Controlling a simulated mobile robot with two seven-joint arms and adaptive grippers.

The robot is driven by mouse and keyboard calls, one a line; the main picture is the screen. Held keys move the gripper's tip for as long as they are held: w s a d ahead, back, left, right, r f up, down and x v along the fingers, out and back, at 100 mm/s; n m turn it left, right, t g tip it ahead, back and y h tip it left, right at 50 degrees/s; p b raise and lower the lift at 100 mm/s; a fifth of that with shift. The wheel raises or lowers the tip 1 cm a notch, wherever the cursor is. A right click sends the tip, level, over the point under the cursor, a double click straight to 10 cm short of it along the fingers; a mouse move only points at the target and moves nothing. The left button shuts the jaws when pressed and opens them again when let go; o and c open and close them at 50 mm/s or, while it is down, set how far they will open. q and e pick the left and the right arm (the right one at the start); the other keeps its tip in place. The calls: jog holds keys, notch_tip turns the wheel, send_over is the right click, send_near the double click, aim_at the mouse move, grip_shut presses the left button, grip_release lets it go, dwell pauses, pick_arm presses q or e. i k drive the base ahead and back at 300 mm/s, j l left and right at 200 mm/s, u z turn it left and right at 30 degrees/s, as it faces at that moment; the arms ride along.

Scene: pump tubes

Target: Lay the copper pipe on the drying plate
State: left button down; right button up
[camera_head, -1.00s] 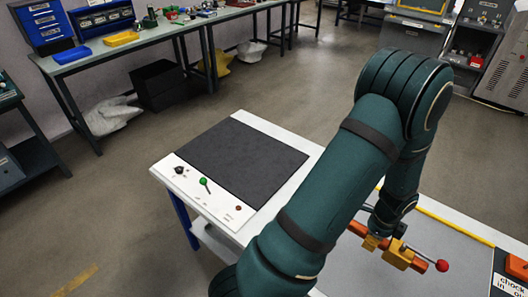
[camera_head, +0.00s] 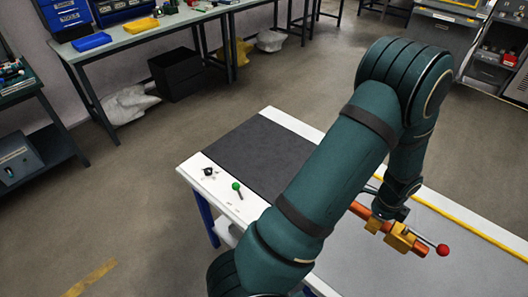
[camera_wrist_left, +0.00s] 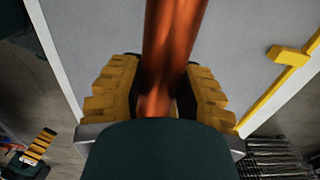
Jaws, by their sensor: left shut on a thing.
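The copper pipe (camera_head: 360,209) is an orange-brown tube in the yellow fingers of my left gripper (camera_head: 396,236). In the left wrist view the pipe (camera_wrist_left: 172,50) runs between the ridged fingers (camera_wrist_left: 155,98), which are shut on it. It shows over the light grey table surface, right of my arm; its height is unclear. The dark grey drying plate (camera_head: 250,152) is to the left on the white table, empty where visible, its right part hidden by my arm. A ridged yellow piece at the lower left of the wrist view looks like part of my right gripper (camera_wrist_left: 40,145).
A green-topped lever (camera_head: 237,188) and a black knob (camera_head: 208,171) stand on the white strip before the plate. A red ball (camera_head: 442,250) on a rod shows beside the pipe. A yellow strip (camera_head: 470,229) edges the grey surface. Floor lies open to the left.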

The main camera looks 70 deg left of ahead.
aim_at(270, 163)
jog(key=k+j+u, duration=0.1)
jog(key=j, duration=0.45)
jog(key=k+j+u, duration=0.15)
jog(key=j, duration=0.4)
jog(key=j+u, duration=0.1)
jog(key=j, duration=0.4)
